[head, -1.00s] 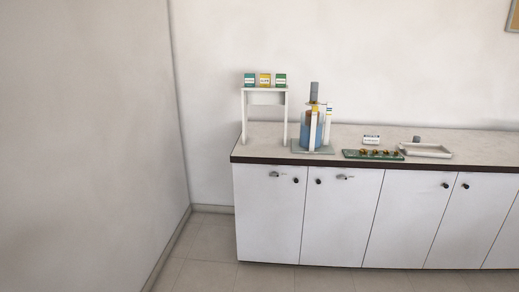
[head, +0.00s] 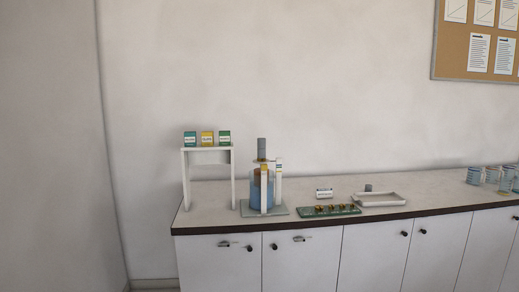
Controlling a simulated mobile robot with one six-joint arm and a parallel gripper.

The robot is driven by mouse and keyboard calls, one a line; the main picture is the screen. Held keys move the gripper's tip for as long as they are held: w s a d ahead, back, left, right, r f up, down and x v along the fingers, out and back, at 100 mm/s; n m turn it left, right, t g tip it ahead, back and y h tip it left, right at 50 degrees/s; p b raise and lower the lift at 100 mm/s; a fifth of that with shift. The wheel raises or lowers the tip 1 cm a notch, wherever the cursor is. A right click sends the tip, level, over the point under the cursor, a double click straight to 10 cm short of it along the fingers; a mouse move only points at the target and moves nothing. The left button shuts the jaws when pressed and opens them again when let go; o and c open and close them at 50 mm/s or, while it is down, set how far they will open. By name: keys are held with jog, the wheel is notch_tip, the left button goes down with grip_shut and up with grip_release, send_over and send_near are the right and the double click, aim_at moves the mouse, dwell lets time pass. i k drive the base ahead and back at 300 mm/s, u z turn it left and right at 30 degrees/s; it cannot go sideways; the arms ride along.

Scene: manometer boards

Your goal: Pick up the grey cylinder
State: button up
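A dark grey upright cylinder (head: 262,149) sits at the top of an apparatus on the counter. Below it is a clear vessel with blue liquid (head: 256,192) and an orange-brown part inside, held in a white frame on a grey base plate (head: 279,212). A second, much smaller grey piece (head: 368,188) stands on the counter behind the white tray; it looks like a short cylinder, but it is too small to be sure. My gripper is not in view.
A white stand (head: 185,180) with three coloured boxes (head: 207,138) is left of the apparatus. To the right are a green board (head: 312,211) with several brass parts, a small label (head: 324,193), a white tray (head: 380,204) and several beakers (head: 490,175). Cabinets (head: 375,260) front the counter.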

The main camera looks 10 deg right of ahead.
aim_at(261, 142)
jog(key=z, duration=4.1)
jog(key=i, duration=0.1)
jog(key=u, duration=2.85)
jog(key=i, duration=2.3)
jog(key=u, duration=0.05)
